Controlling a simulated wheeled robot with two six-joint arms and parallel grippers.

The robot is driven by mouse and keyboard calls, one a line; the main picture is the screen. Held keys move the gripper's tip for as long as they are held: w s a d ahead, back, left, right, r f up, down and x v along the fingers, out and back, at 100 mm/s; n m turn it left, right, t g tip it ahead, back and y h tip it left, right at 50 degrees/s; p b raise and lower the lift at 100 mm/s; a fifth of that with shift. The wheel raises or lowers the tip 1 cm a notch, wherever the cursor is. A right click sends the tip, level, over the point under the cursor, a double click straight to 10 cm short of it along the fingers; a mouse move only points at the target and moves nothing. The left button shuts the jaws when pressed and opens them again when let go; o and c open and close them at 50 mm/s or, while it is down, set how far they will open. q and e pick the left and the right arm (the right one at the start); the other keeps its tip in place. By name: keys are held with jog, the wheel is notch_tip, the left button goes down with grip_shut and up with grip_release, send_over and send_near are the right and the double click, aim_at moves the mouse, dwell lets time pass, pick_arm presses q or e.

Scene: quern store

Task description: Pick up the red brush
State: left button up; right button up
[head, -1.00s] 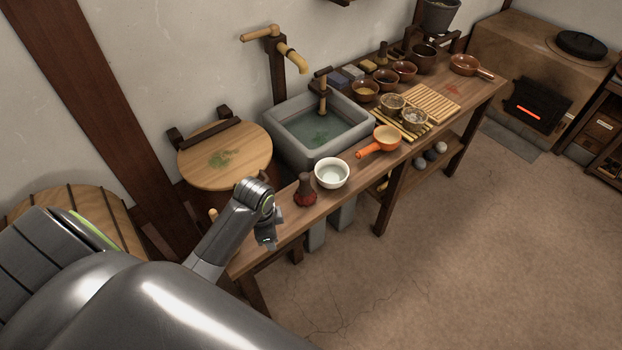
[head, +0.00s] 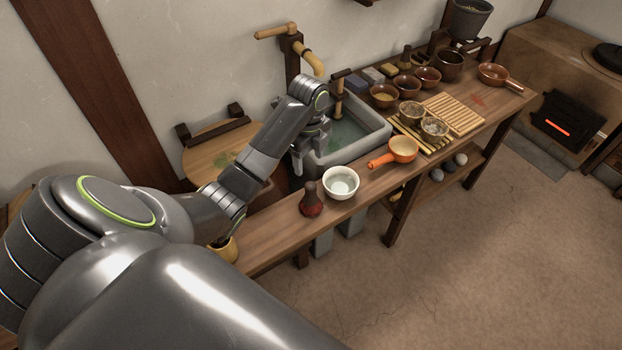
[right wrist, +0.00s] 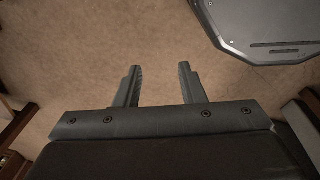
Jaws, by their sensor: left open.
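The red brush (head: 311,203) stands upright on the wooden counter (head: 268,238), near its front edge. It has a dark handle on top and a dark red lower part, and nothing covers it. My left gripper (head: 298,168) is open and empty, pointing down above and behind the brush, by the near-left side of the stone sink. It is apart from the brush. My right gripper (right wrist: 160,82) is open in the right wrist view, with nothing between its fingers and bare floor beneath.
A white bowl (head: 341,184) stands just right of the brush. An orange pan (head: 402,150) is farther right. The stone sink (head: 377,134) is behind them. Several brown bowls and a slatted wooden rack (head: 456,113) fill the far counter. The counter left of the brush is clear.

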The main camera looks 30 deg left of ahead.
aim_at(310, 185)
pick_arm(q)
notch_tip(310, 185, down, 8)
jog(key=b, duration=0.7)
jog(key=shift+f, duration=0.1)
jog(key=shift+w+f+b, duration=0.1)
jog(key=shift+f+b, duration=1.2)
jog(key=shift+b, duration=0.2)
jog(key=shift+w+d+f+b, duration=0.1)
jog(key=shift+f+b, duration=0.75)
jog(key=shift+f, duration=0.9)
jog(key=shift+c, duration=0.2)
jog(key=c, duration=1.1)
jog(key=shift+r, duration=0.15)
